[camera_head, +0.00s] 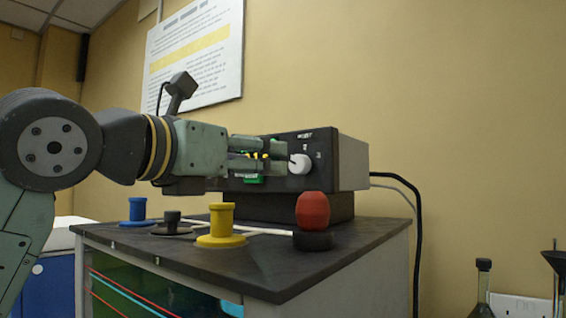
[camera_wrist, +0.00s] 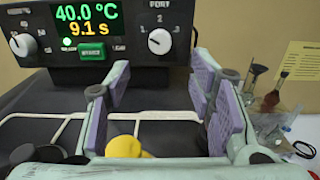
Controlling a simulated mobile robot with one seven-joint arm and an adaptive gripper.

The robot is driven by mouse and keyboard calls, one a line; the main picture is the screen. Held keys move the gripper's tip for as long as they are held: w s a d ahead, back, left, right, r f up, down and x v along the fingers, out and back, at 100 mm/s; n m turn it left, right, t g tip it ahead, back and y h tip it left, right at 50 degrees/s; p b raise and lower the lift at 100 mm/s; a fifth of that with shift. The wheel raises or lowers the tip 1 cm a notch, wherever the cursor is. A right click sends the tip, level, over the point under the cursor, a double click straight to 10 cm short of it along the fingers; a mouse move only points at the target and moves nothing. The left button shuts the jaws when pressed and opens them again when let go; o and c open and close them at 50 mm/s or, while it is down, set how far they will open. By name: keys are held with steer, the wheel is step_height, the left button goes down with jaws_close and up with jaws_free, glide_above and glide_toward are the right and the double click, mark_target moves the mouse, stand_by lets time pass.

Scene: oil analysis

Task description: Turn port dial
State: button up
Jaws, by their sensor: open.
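The port dial (camera_wrist: 160,40) is a white round knob on the dark front panel of the instrument, under the PORT label, with small position marks around it. In the head view the dial (camera_head: 299,164) shows at the panel's right side. My gripper (camera_wrist: 158,75) is open, its two lilac-padded fingers apart, with nothing between the pads. In the wrist view the dial lies beyond the fingertips, between their lines. In the head view my gripper (camera_head: 283,155) is in front of the panel, left of the dial, and hides much of the panel. I cannot tell whether it touches the dial.
The display (camera_wrist: 85,20) reads 40.0 °C and 9.1 s, above a green START button (camera_wrist: 91,51). Another white dial (camera_wrist: 22,43) is at left. Blue (camera_head: 137,212), yellow (camera_head: 221,226) and red (camera_head: 313,211) pieces stand on the dark bench top (camera_head: 270,262) below my gripper.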

mark_target(296, 164)
steer(key=p+x, duration=0.3)
steer(key=x, duration=0.6)
steer(key=shift+r, duration=0.1)
steer(key=shift+p+x, duration=0.35)
steer(key=shift+x, duration=0.4)
steer(key=shift+c, duration=0.3)
steer(key=c, duration=1.1)
